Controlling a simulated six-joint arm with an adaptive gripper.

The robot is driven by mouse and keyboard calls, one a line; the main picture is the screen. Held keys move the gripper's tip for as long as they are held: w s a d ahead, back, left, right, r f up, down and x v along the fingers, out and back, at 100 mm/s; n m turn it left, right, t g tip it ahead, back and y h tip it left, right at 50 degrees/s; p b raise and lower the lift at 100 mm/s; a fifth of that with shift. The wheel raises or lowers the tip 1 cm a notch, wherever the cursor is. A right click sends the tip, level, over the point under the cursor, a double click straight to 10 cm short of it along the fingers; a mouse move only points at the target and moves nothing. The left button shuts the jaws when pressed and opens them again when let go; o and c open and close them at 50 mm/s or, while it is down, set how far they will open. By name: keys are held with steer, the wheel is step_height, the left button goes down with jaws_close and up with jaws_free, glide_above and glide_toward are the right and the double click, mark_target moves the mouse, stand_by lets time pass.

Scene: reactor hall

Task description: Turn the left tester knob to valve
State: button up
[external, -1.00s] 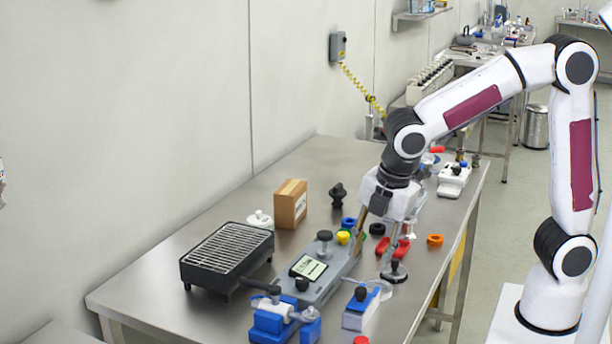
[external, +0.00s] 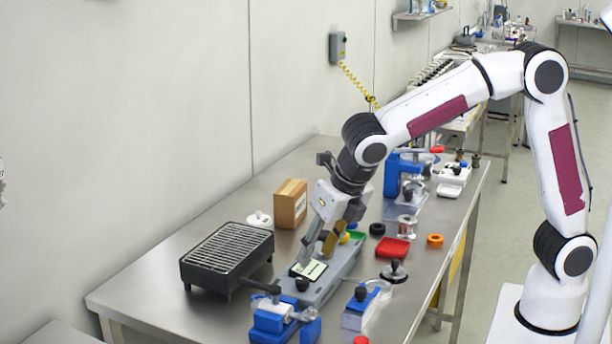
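The tester is a long grey box (external: 322,288) lying on the steel table, with a light display (external: 309,270) on its top. A black knob (external: 302,284) stands at its near end, clear of my gripper. A second knob, at the tester's far end, is hidden behind my gripper. My gripper (external: 318,252) points down over the far part of the tester, just beyond the display. Its fingers are apart, but whether they touch the hidden knob cannot be seen. The knobs' markings are too small to read.
A black grill-topped box (external: 228,256) and a wooden block (external: 290,204) stand left of the tester. Blue-and-white clamps (external: 283,318) are at the near edge. A red tray (external: 393,250) and a black-knobbed disc (external: 394,271) lie to the right. The front left table is clear.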

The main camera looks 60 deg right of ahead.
mark_target(304, 287)
steer(key=shift+n, duration=0.9)
steer(key=shift+f, duration=0.1)
steer(key=shift+x, duration=3.85)
jaws_close()
